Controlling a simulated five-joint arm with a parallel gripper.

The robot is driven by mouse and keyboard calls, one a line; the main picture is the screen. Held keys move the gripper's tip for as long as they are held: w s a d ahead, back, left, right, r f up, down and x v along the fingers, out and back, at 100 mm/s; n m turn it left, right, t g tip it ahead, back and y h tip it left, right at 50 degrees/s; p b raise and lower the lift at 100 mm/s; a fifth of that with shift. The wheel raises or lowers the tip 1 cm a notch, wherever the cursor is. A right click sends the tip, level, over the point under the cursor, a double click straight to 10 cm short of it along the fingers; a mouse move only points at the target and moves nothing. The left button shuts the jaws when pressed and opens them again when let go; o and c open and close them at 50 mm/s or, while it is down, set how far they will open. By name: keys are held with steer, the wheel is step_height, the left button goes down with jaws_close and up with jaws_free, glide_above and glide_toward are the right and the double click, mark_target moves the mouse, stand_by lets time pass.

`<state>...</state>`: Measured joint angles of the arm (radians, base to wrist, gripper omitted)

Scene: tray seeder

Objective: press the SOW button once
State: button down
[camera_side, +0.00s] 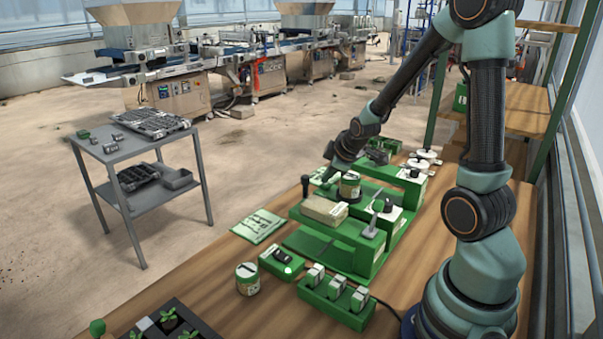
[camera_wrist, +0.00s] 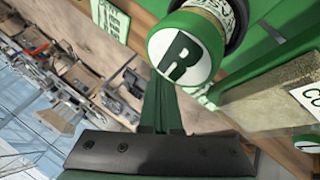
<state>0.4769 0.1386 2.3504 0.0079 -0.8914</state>
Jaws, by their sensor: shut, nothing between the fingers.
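No button with a legible SOW label shows in either view; I cannot tell which part is the button. The green seeder-like stand (camera_side: 333,250) on the wooden bench carries several parts. My gripper (camera_side: 327,179) is low over the back left of this stand, beside a jar (camera_side: 350,186). In the wrist view my gripper (camera_wrist: 160,105) has its green fingers together, with nothing between them. Whether the fingertips touch anything is hidden.
A tan block (camera_side: 325,210) lies on the stand, and also shows in the wrist view (camera_wrist: 265,100). A black-knobbed lever (camera_side: 305,186) stands at its left. A green box (camera_side: 282,263), a jar (camera_side: 247,279) and a holder (camera_side: 336,302) sit in front.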

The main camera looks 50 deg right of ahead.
mark_target(327, 185)
steer(key=shift+r, duration=0.6)
steer(key=shift+r, duration=0.1)
steer(key=shift+r, duration=2.45)
steer(key=s+a+r+m+y, duration=0.1)
steer(key=s+a+r, duration=0.1)
steer(key=a, duration=0.4)
steer(key=s+a+r+m+y, duration=0.1)
steer(key=s+a+r+m, duration=0.1)
steer(key=s+a, duration=0.2)
steer(key=s+a+r+m+g+y, duration=0.1)
steer(key=s+a, duration=0.3)
steer(key=a, duration=0.5)
steer(key=shift+a+r+m, duration=0.4)
steer(key=shift+r, duration=0.45)
